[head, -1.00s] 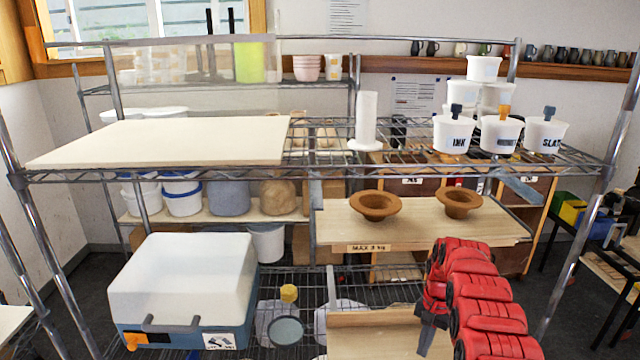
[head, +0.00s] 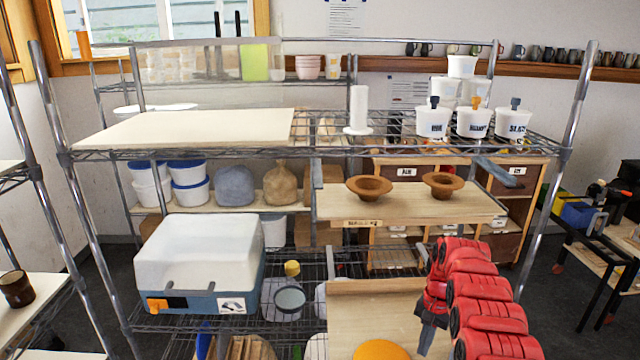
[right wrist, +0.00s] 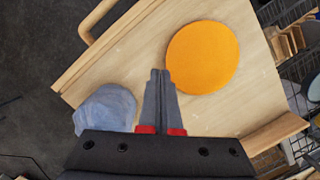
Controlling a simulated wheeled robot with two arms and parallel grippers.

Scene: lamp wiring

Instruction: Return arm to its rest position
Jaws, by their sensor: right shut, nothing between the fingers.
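My right arm (head: 480,290), red and segmented, comes in from the lower right in the head view. Its grey right gripper (head: 428,338) points down in front of the shelf rack, over a low wooden board (head: 345,305). The right wrist view shows its fingers (right wrist: 159,78) shut together with nothing between them. An orange disc (right wrist: 203,57) lies on the board beside the fingertips; its edge also shows in the head view (head: 381,350). A blue-grey lump (right wrist: 106,108) lies to the left of the fingers. My left gripper is in neither view.
Two brown bowls (head: 369,187) (head: 443,185) stand on a pull-out board (head: 410,208) above and behind the gripper. A white-lidded blue box (head: 200,265) sits at left. Labelled white tubs (head: 433,122) stand on the top shelf. A metal post (head: 560,165) rises at right.

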